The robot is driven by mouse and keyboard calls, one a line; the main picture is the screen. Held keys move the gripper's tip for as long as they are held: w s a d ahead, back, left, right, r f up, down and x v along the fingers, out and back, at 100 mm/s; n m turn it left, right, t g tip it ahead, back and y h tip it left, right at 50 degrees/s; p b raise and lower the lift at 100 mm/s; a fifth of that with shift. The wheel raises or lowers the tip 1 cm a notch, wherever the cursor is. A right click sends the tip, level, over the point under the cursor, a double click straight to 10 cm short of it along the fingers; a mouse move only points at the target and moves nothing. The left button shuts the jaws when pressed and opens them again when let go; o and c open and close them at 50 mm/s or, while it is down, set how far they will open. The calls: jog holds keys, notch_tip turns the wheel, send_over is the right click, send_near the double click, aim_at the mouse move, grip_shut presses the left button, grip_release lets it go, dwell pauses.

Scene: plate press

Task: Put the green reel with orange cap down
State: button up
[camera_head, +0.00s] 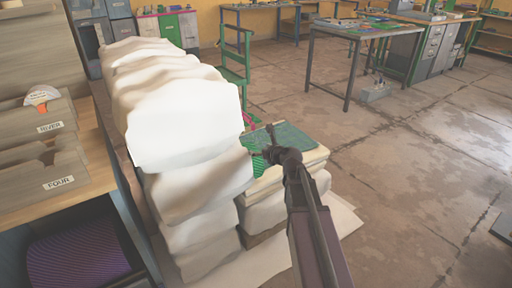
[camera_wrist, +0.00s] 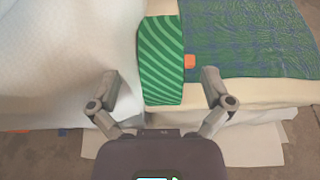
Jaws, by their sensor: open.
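The green reel with orange cap (camera_wrist: 160,62) shows in the wrist view as a striped green body with a small orange cap (camera_wrist: 190,61) on its right side. It rests at the left end of a pale stack, beside a tall white pile. In the head view a small part of the green reel (camera_head: 260,165) shows, the rest hidden by my arm and the white pile. My gripper (camera_wrist: 161,82) is open, with its fingers apart on either side of the reel's near end. No finger visibly touches the reel.
A dark green patterned mat (camera_wrist: 245,40) lies on the pale stack (camera_wrist: 265,92) right of the reel. The tall white pile (camera_head: 185,120) stands close on the left. A green chair (camera_head: 235,70) is behind. Floor (camera_head: 420,190) to the right is clear.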

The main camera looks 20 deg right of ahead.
dwell(0.7)
jog(key=s+a+f+n+g, duration=0.65)
jog(key=s+n, duration=0.25)
jog(key=n, duration=0.6)
jog(key=s+f+n+g+h, duration=0.4)
jog(key=s+f+n+g, duration=0.1)
jog(key=s+n, duration=1)
jog(key=shift+a+n+g, duration=0.35)
jog(key=shift+n+g, duration=0.4)
jog(key=shift+n, duration=0.45)
jog(key=shift+c, duration=0.2)
jog(key=c, duration=0.6)
jog(key=shift+o, duration=0.2)
